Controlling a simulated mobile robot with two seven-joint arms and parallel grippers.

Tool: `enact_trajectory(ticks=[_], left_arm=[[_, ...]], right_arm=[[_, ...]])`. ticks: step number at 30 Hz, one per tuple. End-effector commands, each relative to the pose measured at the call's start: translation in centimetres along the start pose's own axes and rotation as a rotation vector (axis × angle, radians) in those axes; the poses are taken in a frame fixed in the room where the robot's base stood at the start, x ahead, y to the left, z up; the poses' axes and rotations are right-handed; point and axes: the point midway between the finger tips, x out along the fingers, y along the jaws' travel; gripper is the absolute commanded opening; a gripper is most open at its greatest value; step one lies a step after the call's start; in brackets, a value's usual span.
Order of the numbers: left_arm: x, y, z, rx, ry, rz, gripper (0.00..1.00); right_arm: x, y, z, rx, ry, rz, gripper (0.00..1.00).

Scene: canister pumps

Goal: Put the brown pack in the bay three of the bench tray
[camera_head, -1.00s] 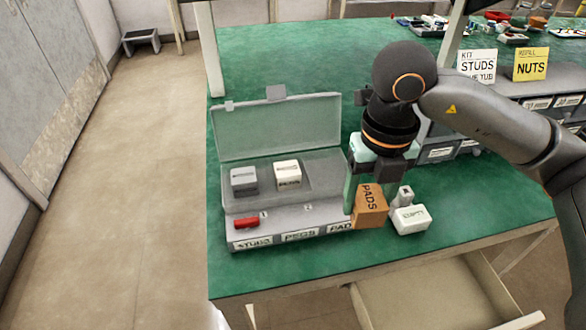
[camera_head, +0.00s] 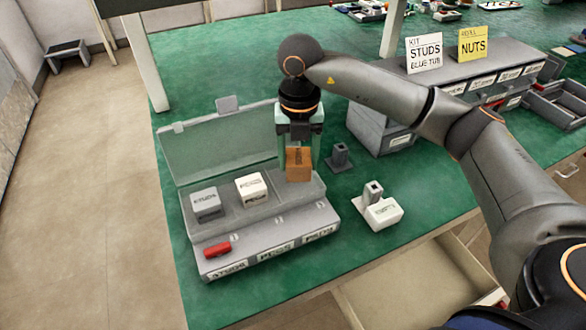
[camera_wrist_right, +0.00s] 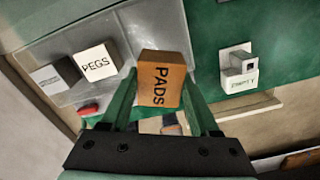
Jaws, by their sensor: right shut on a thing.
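The brown pack (camera_head: 298,164), marked PADS, is between the fingers of my right gripper (camera_head: 299,168), which is shut on it. It appears held over the rightmost bay of the grey bench tray (camera_head: 268,233); the gap beneath it cannot be judged exactly. The tray's front labels read STUDS, PEGS and what looks like PADS. A grey pack (camera_head: 206,206) sits in the left bay and a white PEGS pack (camera_head: 252,189) in the middle one. In the right wrist view the brown pack (camera_wrist_right: 161,80) fills the jaws (camera_wrist_right: 160,85). My left gripper is not in view.
The tray's clear lid (camera_head: 215,142) stands open behind it. A small red object (camera_head: 217,250) lies on the tray's front ledge. A white box (camera_head: 383,213) and a grey post (camera_head: 340,155) stand to the right. An open drawer (camera_head: 410,290) juts out below the bench.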

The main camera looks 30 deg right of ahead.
Motion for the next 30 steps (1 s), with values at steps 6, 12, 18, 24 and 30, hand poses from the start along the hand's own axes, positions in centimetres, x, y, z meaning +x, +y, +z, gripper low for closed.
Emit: enact_trajectory(ticks=[6,12,18,24,30], left_arm=[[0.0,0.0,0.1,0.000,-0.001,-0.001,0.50],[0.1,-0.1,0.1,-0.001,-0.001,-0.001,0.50],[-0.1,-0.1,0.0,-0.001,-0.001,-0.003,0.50],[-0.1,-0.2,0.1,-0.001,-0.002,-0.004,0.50],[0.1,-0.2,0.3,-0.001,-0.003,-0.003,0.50]], right_arm=[[2.5,0.7,2.1,0.002,-0.001,0.002,0.04],[3.6,1.0,2.9,0.001,0.000,0.001,0.04],[6.3,0.9,2.8,0.000,0.000,0.001,0.04],[6.5,0.9,2.8,-0.001,-0.003,0.003,0.04],[6.9,0.9,2.8,0.000,-0.002,0.002,0.63]])
